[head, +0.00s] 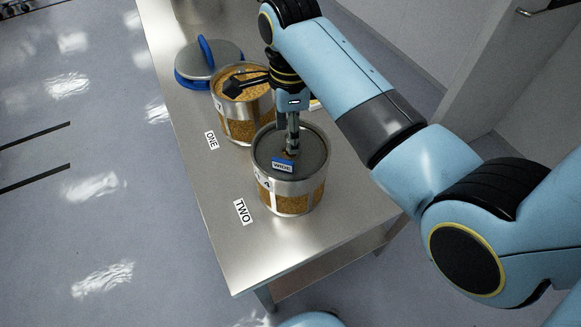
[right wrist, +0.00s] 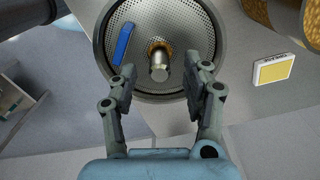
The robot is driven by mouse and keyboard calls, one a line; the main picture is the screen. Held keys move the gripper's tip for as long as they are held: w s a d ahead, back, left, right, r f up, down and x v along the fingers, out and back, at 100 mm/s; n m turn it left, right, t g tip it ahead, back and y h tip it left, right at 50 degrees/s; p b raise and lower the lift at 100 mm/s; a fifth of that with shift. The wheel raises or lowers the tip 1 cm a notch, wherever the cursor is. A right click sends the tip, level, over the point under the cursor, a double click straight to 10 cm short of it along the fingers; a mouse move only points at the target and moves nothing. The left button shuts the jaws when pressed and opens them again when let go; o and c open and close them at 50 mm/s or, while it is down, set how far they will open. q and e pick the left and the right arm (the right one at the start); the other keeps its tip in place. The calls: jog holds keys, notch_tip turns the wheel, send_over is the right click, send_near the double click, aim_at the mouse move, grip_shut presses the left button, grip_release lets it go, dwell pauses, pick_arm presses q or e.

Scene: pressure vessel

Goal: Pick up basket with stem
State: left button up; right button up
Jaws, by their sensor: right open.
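The basket with stem (head: 305,158) is round, with a grey perforated top, a metal rim and a blue tag reading WIDE. It sits by the label TWO on the metal table. In the right wrist view its perforated top (right wrist: 190,22) fills the upper middle, and its short metal stem (right wrist: 160,68) rises from a brass-coloured collar. My right gripper (head: 291,148) points down over the basket's centre. In the right wrist view the open fingers (right wrist: 159,76) stand either side of the stem, with gaps visible. In the head view the gripper mostly hides the stem.
A second round container (head: 240,130) with orange-brown contents stands behind, by the label ONE (head: 212,140). A grey lid with a blue handle (head: 206,52) lies farther back. The metal table (head: 235,255) is bare toward its front edge.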

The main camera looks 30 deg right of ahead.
jog(key=shift+s+f, duration=0.1)
jog(key=shift+f, duration=0.9)
jog(key=shift+c, duration=1.7)
jog(key=c, duration=0.7)
pick_arm(q)
jog(key=shift+r, duration=0.2)
pick_arm(e)
grip_shut()
pick_arm(q)
jog(key=shift+w, duration=0.1)
